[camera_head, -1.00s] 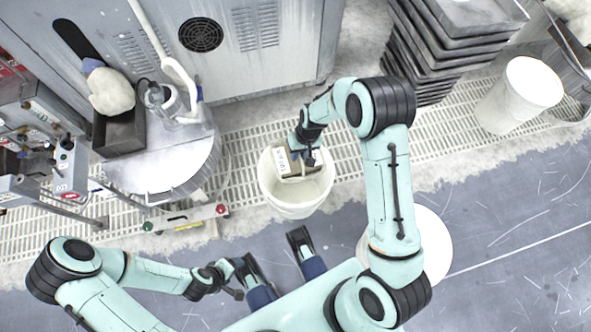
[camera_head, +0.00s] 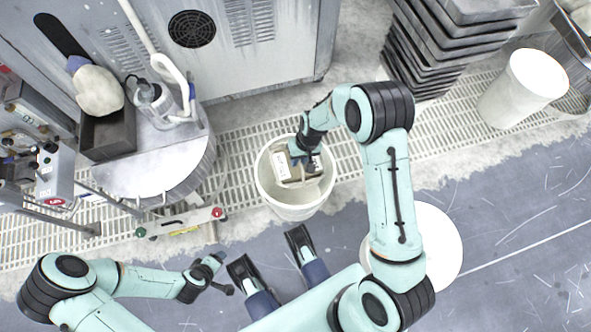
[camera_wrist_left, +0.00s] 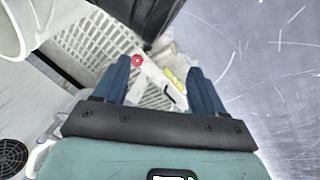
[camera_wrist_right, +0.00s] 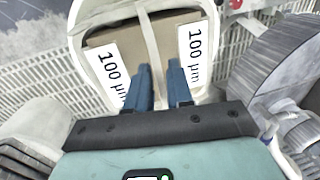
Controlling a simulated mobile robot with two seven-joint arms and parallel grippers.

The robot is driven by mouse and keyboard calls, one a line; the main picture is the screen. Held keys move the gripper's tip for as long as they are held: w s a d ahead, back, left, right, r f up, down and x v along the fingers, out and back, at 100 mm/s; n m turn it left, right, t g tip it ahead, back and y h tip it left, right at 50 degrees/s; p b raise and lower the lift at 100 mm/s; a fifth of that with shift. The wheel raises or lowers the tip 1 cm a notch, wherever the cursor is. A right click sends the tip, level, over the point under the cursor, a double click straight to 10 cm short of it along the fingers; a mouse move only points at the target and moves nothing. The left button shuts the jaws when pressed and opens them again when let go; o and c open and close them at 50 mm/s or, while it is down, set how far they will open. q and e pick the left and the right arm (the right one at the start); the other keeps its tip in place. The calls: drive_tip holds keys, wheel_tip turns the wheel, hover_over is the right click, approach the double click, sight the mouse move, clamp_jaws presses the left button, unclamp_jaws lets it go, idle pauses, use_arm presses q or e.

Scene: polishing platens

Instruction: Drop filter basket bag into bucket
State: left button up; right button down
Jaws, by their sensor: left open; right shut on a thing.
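The filter basket bag (camera_head: 283,172) is a brown box-like piece with white labels. The labels read 100 µm in the right wrist view (camera_wrist_right: 108,73), where a pale handle strip runs down between the fingers. It is inside the mouth of the white bucket (camera_head: 293,212); whether it touches the bottom is hidden. My right gripper (camera_head: 303,163) reaches into the bucket from above and is shut on the bag; its fingers also show in the right wrist view (camera_wrist_right: 161,82). My left gripper (camera_head: 220,275) is open and empty, left of the bucket and nearer me; its fingers are apart in the left wrist view (camera_wrist_left: 160,80).
A round pale platform (camera_head: 160,175) stands left of the bucket, with a dark tray (camera_head: 108,135) on it. A low bar with red and green ends (camera_head: 180,224) lies near. Stacked dark slabs (camera_head: 425,50) and another white bucket (camera_head: 525,85) stand right.

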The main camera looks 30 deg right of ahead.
use_arm(q)
drive_tip(key=shift+w, duration=0.15)
use_arm(e)
drive_tip(key=c, duration=0.9)
unclamp_jaws()
use_arm(q)
drive_tip(key=s+d+r+g+h+p, duration=0.1)
drive_tip(key=s+d+r+p, duration=0.2)
drive_tip(key=s, duration=0.3)
drive_tip(key=shift+r+m+g+p, duration=0.3)
drive_tip(key=shift+r+g+p, duration=0.1)
drive_tip(key=shift+r, duration=0.15)
use_arm(e)
drive_tip(key=r, duration=0.4)
drive_tip(key=d+r, duration=0.1)
drive_tip(key=r, duration=0.3)
drive_tip(key=d+r, duration=0.1)
drive_tip(key=r, duration=0.4)
drive_tip(key=shift+s+d, duration=0.25)
drive_tip(key=shift+s, duration=0.05)
use_arm(q)
drive_tip(key=shift+a, duration=0.1)
